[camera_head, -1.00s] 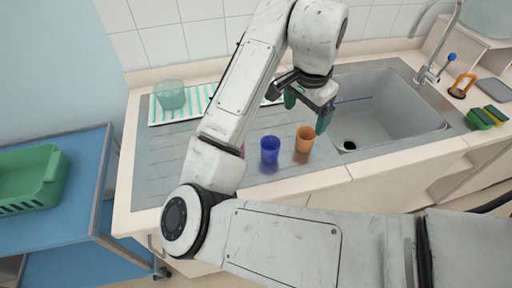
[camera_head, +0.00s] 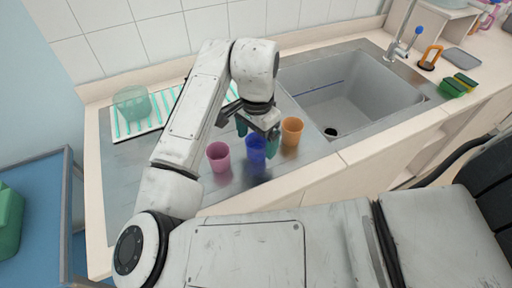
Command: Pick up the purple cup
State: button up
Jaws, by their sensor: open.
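Three cups stand upright in a row on the metal drainboard: a pink cup (camera_head: 219,158) at left, a blue-violet cup (camera_head: 255,155) in the middle and an orange cup (camera_head: 292,131) at right. The blue-violet one looks closest to purple. My gripper (camera_head: 257,136) is open, with teal fingertips pointing down at the blue-violet cup. One fingertip shows at the left of its rim and the other overlaps its right side. I cannot tell whether the fingers are around the cup or above it. The gripper hides part of its rim.
The sink basin (camera_head: 350,95) lies to the right of the cups. A striped mat (camera_head: 118,128) with a clear green container (camera_head: 132,103) is at the left back. The pink and orange cups stand close to my gripper.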

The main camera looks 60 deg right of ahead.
aim_at(257, 147)
jog(key=f, duration=0.4)
jog(key=shift+w+d, duration=0.15)
jog(key=shift+d, duration=0.05)
jog(key=shift+c, duration=0.2)
jog(key=c, duration=1.1)
